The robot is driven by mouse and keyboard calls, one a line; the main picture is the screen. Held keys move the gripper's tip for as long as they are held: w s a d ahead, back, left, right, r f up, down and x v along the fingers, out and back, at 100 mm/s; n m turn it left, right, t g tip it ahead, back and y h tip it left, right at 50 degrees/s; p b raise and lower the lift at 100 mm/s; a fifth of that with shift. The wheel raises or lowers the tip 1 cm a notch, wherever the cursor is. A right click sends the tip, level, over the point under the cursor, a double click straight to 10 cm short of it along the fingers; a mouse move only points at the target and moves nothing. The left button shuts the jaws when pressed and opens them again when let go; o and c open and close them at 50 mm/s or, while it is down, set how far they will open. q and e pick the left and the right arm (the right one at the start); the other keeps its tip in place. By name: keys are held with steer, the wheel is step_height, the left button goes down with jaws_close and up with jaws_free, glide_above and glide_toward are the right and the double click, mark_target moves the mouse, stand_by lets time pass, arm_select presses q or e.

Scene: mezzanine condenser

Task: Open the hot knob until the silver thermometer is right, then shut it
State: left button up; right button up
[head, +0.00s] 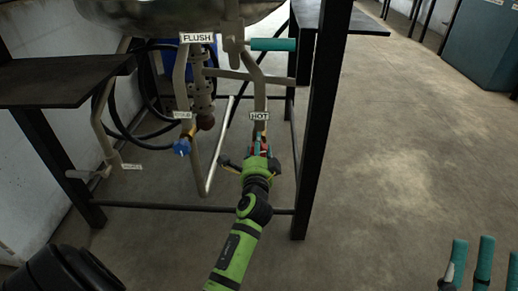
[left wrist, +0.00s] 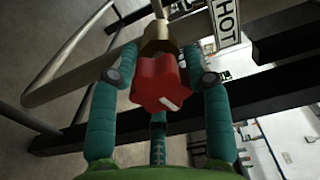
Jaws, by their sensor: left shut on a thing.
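The red hot knob (left wrist: 160,84) sits on the end of a beige pipe under the HOT label (left wrist: 226,22) in the left wrist view. It has a lobed rim and a white mark on its face. My left gripper (head: 259,152) is at this knob below the HOT label (head: 259,116) in the head view. Its teal fingers are closed around the knob's sides, and they hide most of it in the head view. My right gripper (head: 483,264) is at the lower right corner, its teal fingers apart and empty. I cannot make out a silver thermometer.
A blue knob (head: 182,146) hangs on the pipe left of the hot knob, near a dark red round part (head: 205,121). A black frame post (head: 321,120) stands close on the right. The FLUSH label (head: 197,38) is above. Open floor lies right.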

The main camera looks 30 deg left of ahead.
arm_select(q)
steer(key=shift+a+r, duration=0.25)
steer(key=shift+r, duration=0.05)
steer(key=o, duration=1.2)
steer(key=shift+f, duration=0.15)
steer(key=shift+d, duration=0.1)
steer(key=shift+s+f, duration=0.1)
steer(key=shift+s+d+f, duration=0.1)
steer(key=shift+s+d, duration=0.15)
steer(key=shift+s, duration=0.05)
steer(key=v, duration=0.6)
steer(key=shift+s+d, duration=0.15)
steer(key=shift+s, duration=0.05)
